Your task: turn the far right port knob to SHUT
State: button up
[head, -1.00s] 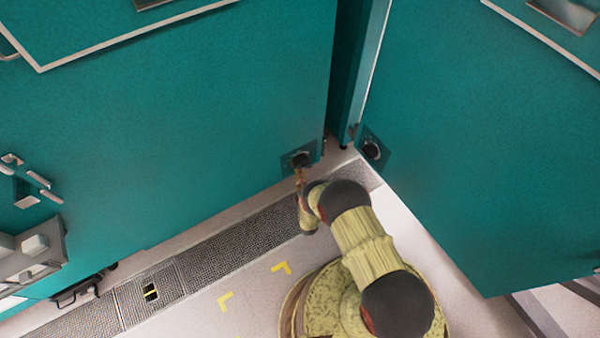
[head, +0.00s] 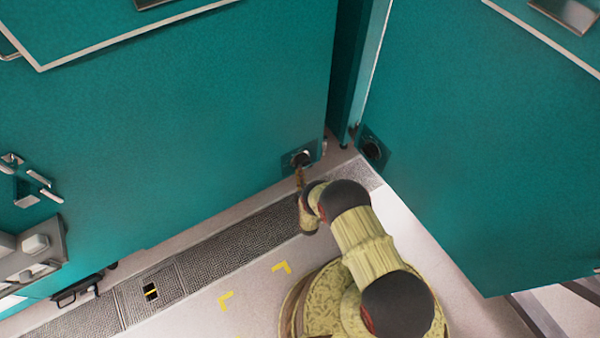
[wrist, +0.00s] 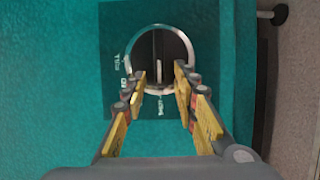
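The port knob (wrist: 159,73) is a pale narrow bar inside a dark round port with a bright metal ring, on a dark plate low on the teal chamber. The bar stands upright in the wrist view. Small white lettering sits left of and below the ring; the lower mark seems to read SHUT. My gripper (wrist: 160,73) has its yellow fingers apart, one on each side of the bar, with gaps visible. In the head view this port (head: 302,158) is at the left chamber's lower right corner, with my gripper (head: 299,175) just in front, partly covering it.
A second round port (head: 373,150) is on the right chamber (head: 480,150), across a narrow gap. A floor grating (head: 230,238) runs along the left chamber's base. Yellow marks (head: 282,268) lie on the pale floor. A small dark fitting (wrist: 279,15) shows at the upper right.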

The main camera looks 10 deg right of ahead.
jog(key=s, duration=1.1)
jog(key=shift+s+a, duration=0.35)
jog(key=shift+a, duration=0.1)
